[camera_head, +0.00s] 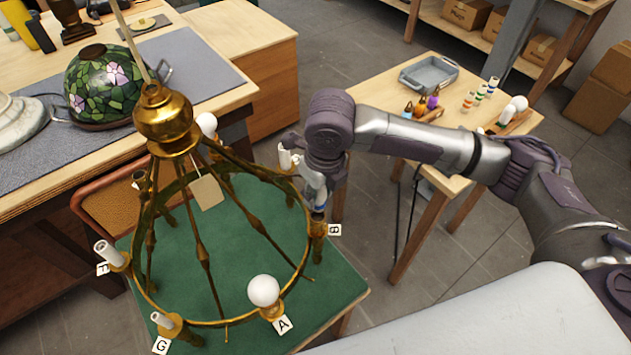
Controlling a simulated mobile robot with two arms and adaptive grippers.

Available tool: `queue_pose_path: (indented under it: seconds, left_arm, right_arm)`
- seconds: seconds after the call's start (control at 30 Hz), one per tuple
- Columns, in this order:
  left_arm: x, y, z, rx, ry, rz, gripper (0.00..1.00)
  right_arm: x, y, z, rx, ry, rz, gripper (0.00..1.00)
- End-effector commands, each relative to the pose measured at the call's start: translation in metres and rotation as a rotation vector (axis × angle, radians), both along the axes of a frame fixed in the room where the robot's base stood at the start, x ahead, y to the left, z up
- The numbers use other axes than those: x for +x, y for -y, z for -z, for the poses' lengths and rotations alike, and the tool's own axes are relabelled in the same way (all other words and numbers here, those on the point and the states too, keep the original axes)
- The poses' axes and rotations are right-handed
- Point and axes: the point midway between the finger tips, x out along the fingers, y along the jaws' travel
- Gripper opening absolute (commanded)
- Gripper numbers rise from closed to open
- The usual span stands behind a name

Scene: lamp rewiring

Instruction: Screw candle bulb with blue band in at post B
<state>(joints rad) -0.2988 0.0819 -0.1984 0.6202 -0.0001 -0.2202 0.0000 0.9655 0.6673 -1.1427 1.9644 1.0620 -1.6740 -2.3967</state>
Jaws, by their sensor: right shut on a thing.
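The brass chandelier frame (172,305) stands on a green-topped table, with lettered tags on its posts. Post B (318,240), with its tag (334,230), is on the right side of the ring. My right gripper (317,196) points down directly above post B and is shut on the candle bulb. Little of the bulb shows; a small bluish band (320,208) is visible between the fingertips and the post. The fingers hide the rest, and I cannot tell how deep the bulb sits in the post. My left gripper is not in view.
A round white bulb (264,290) sits at post A, close to post B. Posts F (108,253) and G (166,322) carry white sleeves. A side table (375,100) holds a grey tray (428,73) and more bulbs. A stained-glass lampshade (103,85) stands on the workbench.

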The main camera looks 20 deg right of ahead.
Motion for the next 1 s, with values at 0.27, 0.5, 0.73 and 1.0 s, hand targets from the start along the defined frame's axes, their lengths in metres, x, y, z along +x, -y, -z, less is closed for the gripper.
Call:
queue_pose_path:
  seconds: [0.27,0.5,0.73,1.0]
  left_arm:
    - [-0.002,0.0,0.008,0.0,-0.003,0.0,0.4]
    - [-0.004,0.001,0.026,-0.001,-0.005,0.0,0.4]
    - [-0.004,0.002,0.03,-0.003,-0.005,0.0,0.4]
    - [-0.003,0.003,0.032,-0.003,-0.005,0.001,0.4]
  right_arm:
    - [0.001,-0.001,0.006,0.001,0.001,-0.03,0.05]
    - [0.0,-0.001,0.022,0.001,0.001,-0.029,0.05]
    - [0.0,0.0,0.035,0.0,-0.002,-0.027,0.05]
    - [0.001,-0.001,0.041,0.0,0.0,-0.027,0.05]
